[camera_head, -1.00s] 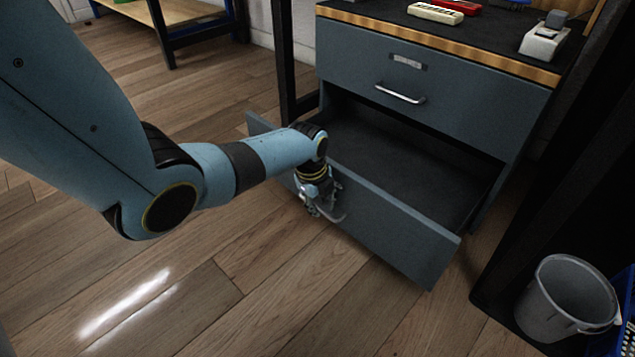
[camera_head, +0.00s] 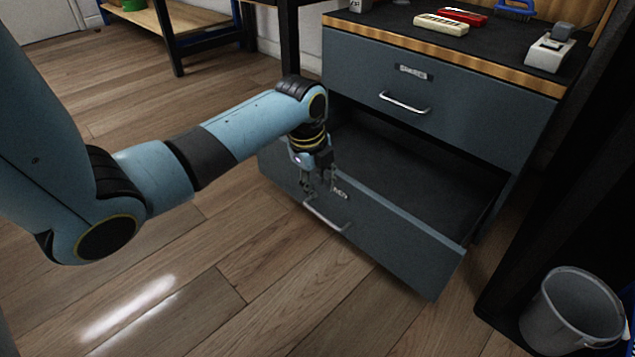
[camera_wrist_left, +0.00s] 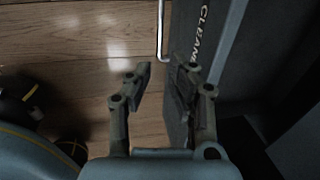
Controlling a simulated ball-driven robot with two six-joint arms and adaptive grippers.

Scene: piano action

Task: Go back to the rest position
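My left gripper (camera_head: 318,190) is just above the front panel of the open lower drawer, by its handle (camera_head: 326,216). In the left wrist view my left gripper (camera_wrist_left: 160,82) has its two fingers apart with nothing between them. The handle (camera_wrist_left: 160,30) shows beyond the fingertips, apart from them. The lower drawer (camera_head: 400,250) is pulled out, and its visible inside looks empty. The drawer front (camera_wrist_left: 203,55) carries partly visible lettering in the left wrist view. My right gripper is in neither view.
The upper drawer (camera_head: 450,105) is shut. A white and a red object lie on the cabinet top, with a white device (camera_head: 550,50) to their right. A grey bucket (camera_head: 572,310) stands at the lower right. Dark posts flank the cabinet. Wooden floor lies open at the left.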

